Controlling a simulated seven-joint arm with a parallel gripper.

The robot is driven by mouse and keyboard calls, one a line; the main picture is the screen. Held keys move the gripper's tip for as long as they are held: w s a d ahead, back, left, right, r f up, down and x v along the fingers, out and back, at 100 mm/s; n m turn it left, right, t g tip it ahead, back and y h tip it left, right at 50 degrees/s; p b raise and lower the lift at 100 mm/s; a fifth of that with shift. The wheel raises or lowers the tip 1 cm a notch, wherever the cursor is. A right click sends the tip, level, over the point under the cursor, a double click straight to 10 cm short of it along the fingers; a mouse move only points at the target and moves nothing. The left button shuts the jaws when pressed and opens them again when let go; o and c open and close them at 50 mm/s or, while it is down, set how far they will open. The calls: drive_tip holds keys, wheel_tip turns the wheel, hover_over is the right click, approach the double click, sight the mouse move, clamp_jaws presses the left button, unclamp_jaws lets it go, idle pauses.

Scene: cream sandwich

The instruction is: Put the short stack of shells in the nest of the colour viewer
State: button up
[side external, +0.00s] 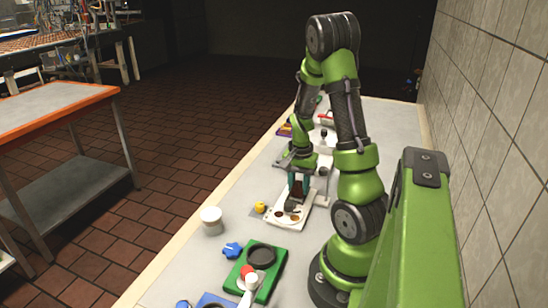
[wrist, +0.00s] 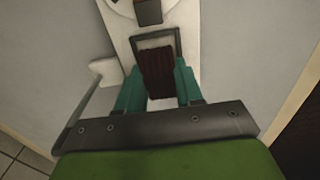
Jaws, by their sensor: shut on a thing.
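My gripper (wrist: 158,88) has its teal fingers on both sides of a dark brown ribbed stack of shells (wrist: 159,70) and is shut on it. In the wrist view the stack overlaps a dark square frame on a white body (wrist: 190,14), which looks like the nest of the colour viewer. I cannot tell whether the stack is inside the frame or above it. In the side view my gripper (side external: 298,186) is low over a white board (side external: 279,226) with brown and orange round spots. The stack's lower end is hard to make out there.
Other items stand behind my gripper. Bare bench lies at the left edge.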

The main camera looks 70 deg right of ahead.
sight(298, 185)
drive_tip(key=shift+f, duration=0.15)
drive_tip(key=o, duration=1)
wheel_tip(298, 185, up, 12)
drive_tip(key=w+a+r+n+t, duration=0.2)
drive_tip(key=w+a+r+n, duration=0.1)
drive_tip(key=a, duration=0.3)
drive_tip(key=w+a+r+n+t, duration=0.1)
drive_tip(key=w+a+r+n, duration=0.25)
drive_tip(key=a, duration=0.35)
drive_tip(key=s+a+r+n+t+y, duration=0.1)
drive_tip(key=a+r+n+t, duration=0.1)
drive_tip(key=a, duration=0.6)
drive_tip(key=s+a+r+n+t+y, duration=0.1)
drive_tip(key=a+n+t, duration=0.1)
drive_tip(key=a+n, duration=0.3)
drive_tip(key=a, duration=0.3)
drive_tip(key=shift+a+r, duration=0.15)
drive_tip(key=shift+r, duration=0.25)
drive_tip(key=shift+n, duration=0.25)
